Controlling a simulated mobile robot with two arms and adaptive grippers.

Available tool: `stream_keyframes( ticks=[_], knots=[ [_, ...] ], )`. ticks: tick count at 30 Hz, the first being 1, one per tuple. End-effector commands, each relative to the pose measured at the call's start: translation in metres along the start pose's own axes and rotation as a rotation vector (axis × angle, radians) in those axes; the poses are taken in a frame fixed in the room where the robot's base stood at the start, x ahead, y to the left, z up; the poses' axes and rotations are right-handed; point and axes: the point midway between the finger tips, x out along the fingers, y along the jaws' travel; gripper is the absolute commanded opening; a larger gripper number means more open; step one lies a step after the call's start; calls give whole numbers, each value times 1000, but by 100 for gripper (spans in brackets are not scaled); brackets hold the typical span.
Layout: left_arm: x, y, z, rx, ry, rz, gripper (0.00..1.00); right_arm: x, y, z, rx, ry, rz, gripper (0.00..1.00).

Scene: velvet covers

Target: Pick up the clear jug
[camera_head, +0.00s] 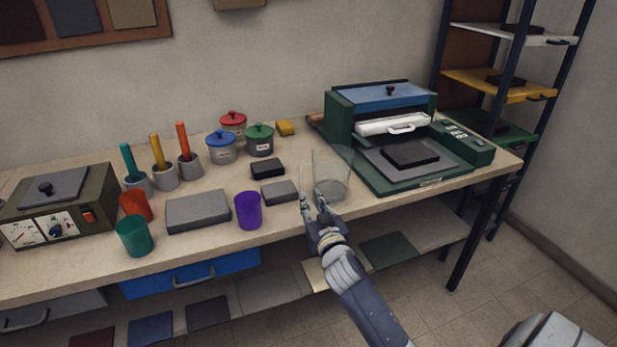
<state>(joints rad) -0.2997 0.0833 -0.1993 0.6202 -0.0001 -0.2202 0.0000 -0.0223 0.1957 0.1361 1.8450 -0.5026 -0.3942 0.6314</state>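The clear jug (332,172) stands upright on the workbench, near its front edge and left of the green press. It is see-through, and its outline is faint. My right gripper (313,200) reaches up from the bottom at the jug's near left side. Its two fingers are parted, with one just left of the jug and the other overlapping the jug's lower front. I cannot tell whether either finger touches it. My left gripper is not in view.
On the workbench (80,270), a purple cup (248,210) and grey blocks (280,192) stand left of the jug. The green press (400,140) is close on its right. Lidded pots (260,140) stand behind. A shelf rack (510,90) is at the far right.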

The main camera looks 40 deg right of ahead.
Motion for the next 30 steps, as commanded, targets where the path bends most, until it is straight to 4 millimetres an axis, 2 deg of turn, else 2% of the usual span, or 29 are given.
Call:
stream_keyframes(
  ticks=[1,5,12,22,30],
  knots=[
    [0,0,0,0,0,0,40,1,2,-9,4,18,4,19],
    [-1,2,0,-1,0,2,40,11,4,-18,9,35,7,19],
    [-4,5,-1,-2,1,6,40,45,4,-18,8,35,6,19],
    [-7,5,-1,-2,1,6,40,66,3,-19,7,34,5,19],
    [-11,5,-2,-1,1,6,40,98,2,-18,7,32,6,19]
  ],
)
